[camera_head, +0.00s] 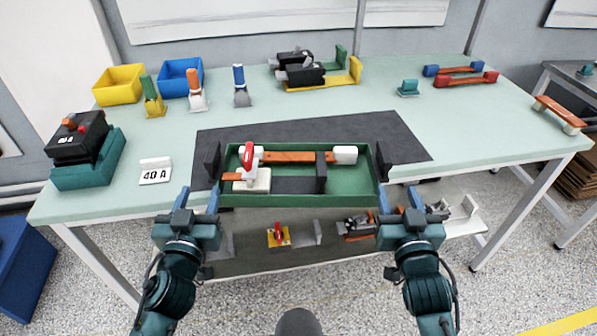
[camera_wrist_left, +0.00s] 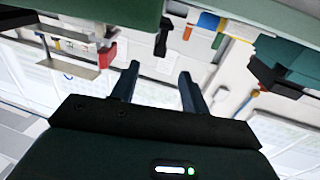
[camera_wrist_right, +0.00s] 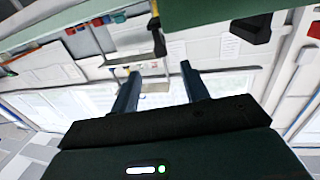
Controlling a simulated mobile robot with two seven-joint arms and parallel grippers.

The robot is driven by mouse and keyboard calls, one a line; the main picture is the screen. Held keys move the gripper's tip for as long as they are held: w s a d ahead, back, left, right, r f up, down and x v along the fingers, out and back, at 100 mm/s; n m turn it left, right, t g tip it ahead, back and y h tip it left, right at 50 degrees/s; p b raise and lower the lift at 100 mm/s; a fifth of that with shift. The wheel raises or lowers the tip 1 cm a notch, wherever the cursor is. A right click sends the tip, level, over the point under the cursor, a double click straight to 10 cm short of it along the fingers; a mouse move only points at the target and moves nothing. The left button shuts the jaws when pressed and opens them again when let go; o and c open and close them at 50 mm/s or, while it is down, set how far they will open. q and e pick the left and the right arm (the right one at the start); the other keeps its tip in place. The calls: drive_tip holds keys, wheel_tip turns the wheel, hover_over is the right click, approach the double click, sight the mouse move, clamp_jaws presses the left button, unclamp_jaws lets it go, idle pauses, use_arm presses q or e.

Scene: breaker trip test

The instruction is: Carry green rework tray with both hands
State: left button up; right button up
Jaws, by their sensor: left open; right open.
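The green rework tray (camera_head: 230,200) is at the front middle of the table, over the dark mat; I cannot tell if it rests there. It has a dark upright handle at the left (camera_head: 212,160) and at the right (camera_head: 384,160). Inside lie an orange bar with white ends (camera_head: 290,157), a white piece with a red lever (camera_head: 250,170) and a dark block. My left gripper (camera_head: 198,198) is open, empty and near the left handle. My right gripper (camera_head: 399,198) is open, empty and near the right handle. Both wrist views show parted fingers with nothing between them.
A black device on a teal block (camera_head: 88,170) and a "40 A" card (camera_head: 155,172) stand left. Yellow (camera_head: 119,86) and blue (camera_head: 180,78) bins, brushes and black clamps (camera_head: 303,75) stand at the back. Red and blue handles lie right. The table's right front is clear.

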sight(212, 155)
use_arm(q)
drive_tip(key=w, duration=1.3)
use_arm(e)
drive_tip(key=w, duration=1.3)
use_arm(q)
clamp_jaws()
use_arm(e)
clamp_jaws()
use_arm(q)
drive_tip(key=shift+r, duration=0.2)
use_arm(e)
drive_tip(key=shift+w+r, duration=0.1)
drive_tip(key=shift+r, duration=0.1)
